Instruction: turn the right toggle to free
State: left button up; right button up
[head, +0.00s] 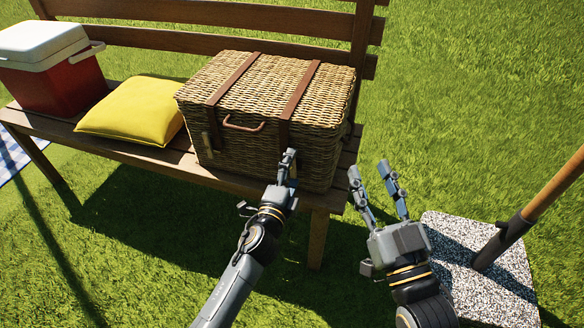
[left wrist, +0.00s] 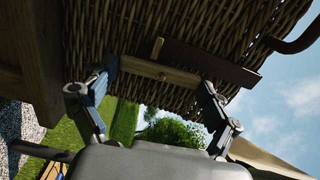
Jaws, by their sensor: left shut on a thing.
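The wicker hamper (head: 245,105) stands closed on the bench, with two brown straps over its lid and front. My left gripper (head: 287,165) is at the hamper's front, at the lower end of the right strap (head: 299,90). It hides the right toggle in the head view. In the left wrist view, the right toggle (left wrist: 180,78) is a light wooden bar held between the two fingertips (left wrist: 158,82). The bar runs roughly along the same line as the brown strap end (left wrist: 215,64). My right gripper (head: 374,180) is open and empty, in the air right of the hamper.
A yellow cushion (head: 133,110) and a red cooler with a white lid (head: 48,60) sit left of the hamper on the wooden bench (head: 160,157). A speckled stone base (head: 450,235) with a wooden pole stands at right. Open grass lies in front.

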pick_arm(q)
jog(key=shift+m, duration=0.7)
pick_arm(e)
jog(key=shift+w+f, duration=0.1)
jog(key=shift+f, duration=0.15)
pick_arm(q)
jog(key=shift+f, duration=0.1)
pick_arm(e)
jog(key=shift+f+g, duration=0.1)
jog(key=shift+g, duration=0.2)
pick_arm(q)
jog(key=o, duration=0.9)
jog(key=v, duration=1.2)
jog(key=shift+a, duration=0.1)
